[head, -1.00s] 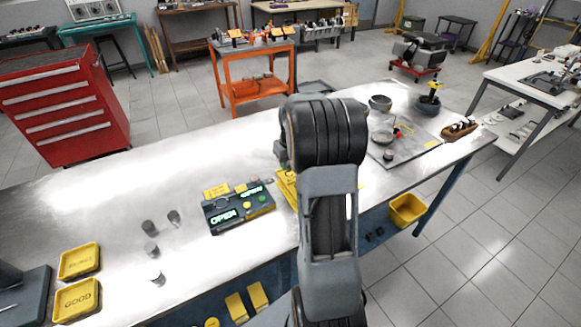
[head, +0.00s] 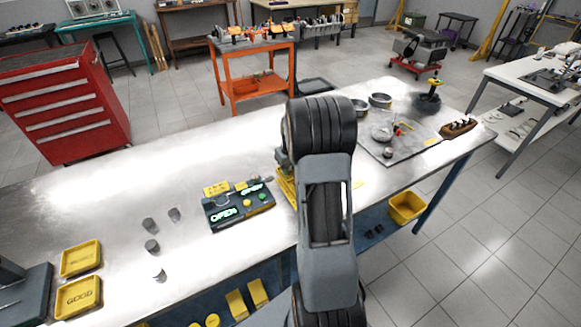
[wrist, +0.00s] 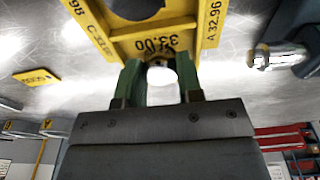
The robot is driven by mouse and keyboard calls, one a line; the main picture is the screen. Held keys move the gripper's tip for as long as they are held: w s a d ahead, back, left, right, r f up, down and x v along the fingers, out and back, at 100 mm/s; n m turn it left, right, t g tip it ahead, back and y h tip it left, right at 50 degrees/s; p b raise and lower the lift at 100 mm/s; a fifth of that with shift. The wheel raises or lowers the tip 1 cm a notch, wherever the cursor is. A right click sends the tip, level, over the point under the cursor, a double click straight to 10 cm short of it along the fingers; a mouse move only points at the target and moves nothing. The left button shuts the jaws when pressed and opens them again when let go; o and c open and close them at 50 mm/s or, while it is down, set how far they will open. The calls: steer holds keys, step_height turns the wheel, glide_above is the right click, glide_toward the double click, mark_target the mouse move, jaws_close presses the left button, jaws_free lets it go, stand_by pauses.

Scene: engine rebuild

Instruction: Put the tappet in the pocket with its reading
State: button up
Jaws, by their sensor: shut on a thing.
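In the wrist view my gripper (wrist: 160,88) has its two green fingers closed around a small bright, shiny piece, which seems to be the tappet (wrist: 159,76); glare hides its outline. The fingers are at the edge of a yellow pocket plate (wrist: 118,38), by its "33.00" label. A dark round opening (wrist: 138,8) shows at the top. I cannot tell whether the piece touches the plate. In the head view my arm hides the gripper and most of the yellow plate (head: 286,188).
Several grey cylinders (head: 152,246) stand on the bench left of a dark box with green "OPEN" displays (head: 222,215). Yellow trays, one marked "GOOD" (head: 78,298), lie at the left. A grey mat (head: 405,150) with parts is at the right. A shiny metal part (wrist: 276,55) is at the right in the wrist view.

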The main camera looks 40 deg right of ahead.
steer(key=o, duration=0.7)
step_height(320, 180, up, 12)
steer(key=s, duration=0.1)
steer(key=s+a+r, duration=0.3)
steer(key=a, duration=0.4)
steer(key=s+a+t, duration=0.1)
steer(key=s+a, duration=0.3)
steer(key=a, duration=0.1)
steer(key=s+a+n+t, duration=0.1)
steer(key=s+a, duration=0.8)
steer(key=a, duration=0.2)
steer(key=shift+s+f+n+t, duration=0.2)
steer(key=shift+s+n+t, duration=0.1)
steer(key=shift+s+t, duration=0.1)
